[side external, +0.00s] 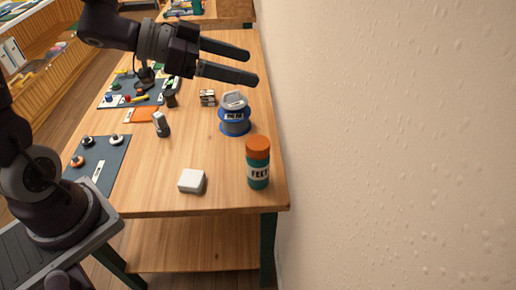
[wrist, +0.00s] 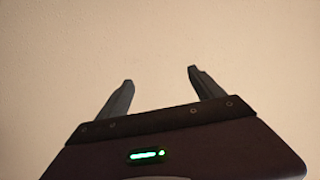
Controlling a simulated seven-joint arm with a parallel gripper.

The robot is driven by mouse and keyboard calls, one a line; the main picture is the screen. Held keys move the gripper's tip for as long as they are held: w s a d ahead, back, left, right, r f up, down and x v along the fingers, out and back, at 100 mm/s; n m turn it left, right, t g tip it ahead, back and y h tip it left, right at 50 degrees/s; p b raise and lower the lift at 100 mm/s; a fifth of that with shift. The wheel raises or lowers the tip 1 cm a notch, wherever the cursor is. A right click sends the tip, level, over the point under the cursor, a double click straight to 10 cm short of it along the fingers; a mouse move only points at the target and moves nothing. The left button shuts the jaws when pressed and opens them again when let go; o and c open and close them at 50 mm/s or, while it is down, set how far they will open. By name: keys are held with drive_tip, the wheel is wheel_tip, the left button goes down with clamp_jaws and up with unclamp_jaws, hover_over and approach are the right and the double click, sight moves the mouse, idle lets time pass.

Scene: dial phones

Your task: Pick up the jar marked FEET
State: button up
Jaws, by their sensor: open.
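The jar marked FEET (side external: 258,170) stands upright near the front right corner of the table, by the wall. My gripper (side external: 252,67) is open and empty, held high above the table, farther back than the jar and pointing right toward the wall. In the wrist view my gripper (wrist: 160,85) shows both fingers apart, with only plain wall beyond them. The jar does not show in the wrist view.
A blue spool (side external: 236,122) with a label and a grey thing on top stands behind the jar. A white block (side external: 191,181) lies left of the jar. A grey mat (side external: 97,163) with small parts lies at left. The wall (side external: 400,150) borders the table's right edge. Bare wood surrounds the jar's left side.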

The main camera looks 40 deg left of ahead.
sight(255, 142)
wheel_tip(255, 142, down, 19)
drive_tip(key=shift+f, duration=0.1)
drive_tip(key=x, duration=0.7)
drive_tip(key=shift+f, duration=0.35)
drive_tip(key=shift+a, duration=0.1)
clamp_jaws()
